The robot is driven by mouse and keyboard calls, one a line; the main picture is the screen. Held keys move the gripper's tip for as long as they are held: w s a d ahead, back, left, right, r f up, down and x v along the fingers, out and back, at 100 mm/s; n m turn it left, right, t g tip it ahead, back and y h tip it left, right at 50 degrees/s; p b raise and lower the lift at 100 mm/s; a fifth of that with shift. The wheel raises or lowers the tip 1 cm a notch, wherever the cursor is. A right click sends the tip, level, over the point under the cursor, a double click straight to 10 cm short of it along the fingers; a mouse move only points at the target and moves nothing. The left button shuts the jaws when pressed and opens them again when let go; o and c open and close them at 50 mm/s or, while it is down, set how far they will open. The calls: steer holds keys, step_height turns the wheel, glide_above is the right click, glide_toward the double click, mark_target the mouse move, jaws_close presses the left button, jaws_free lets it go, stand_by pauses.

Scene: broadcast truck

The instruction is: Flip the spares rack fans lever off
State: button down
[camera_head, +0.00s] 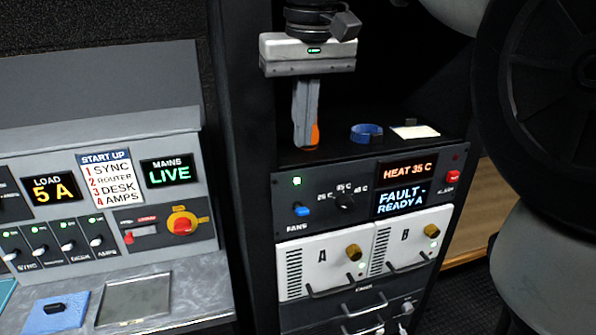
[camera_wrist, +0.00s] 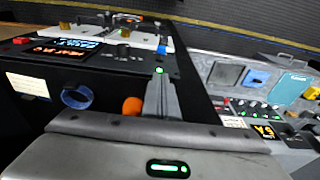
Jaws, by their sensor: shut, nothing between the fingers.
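The spares rack's fans lever (camera_head: 301,210) is a small blue-tipped toggle at the left of the rack's control panel (camera_head: 340,232). It sits above the FANS label, with a lit green lamp (camera_head: 297,181) above it. My gripper (camera_head: 305,145) points down above and behind the panel's top edge, in the open shelf space over it. Its fingers are shut and empty. In the wrist view the shut fingers (camera_wrist: 160,105) reach toward the panel, and the green lamp (camera_wrist: 159,71) shows just past their tips.
An orange object (camera_head: 315,133) stands right beside my fingers. A blue ring (camera_head: 366,133) and a pale card (camera_head: 415,132) lie on the rack top. A dark knob (camera_head: 344,201), display screens (camera_head: 403,199) and a red alarm button (camera_head: 453,177) are on the panel. Modules A and B sit below.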

glide_above(302, 209)
step_height(302, 209, down, 11)
steer(key=shift+f+b, duration=0.1)
steer(key=shift+b, duration=0.35)
steer(key=shift+s+f, duration=0.15)
steer(key=shift+f, duration=0.4)
steer(key=shift+f+b, duration=0.15)
steer(key=shift+b, duration=0.15)
steer(key=shift+s+f+b, duration=0.1)
steer(key=shift+b, duration=0.25)
steer(key=shift+s+d+t+b, duration=0.1)
steer(key=shift+t+b, duration=0.2)
steer(key=shift+t, duration=0.1)
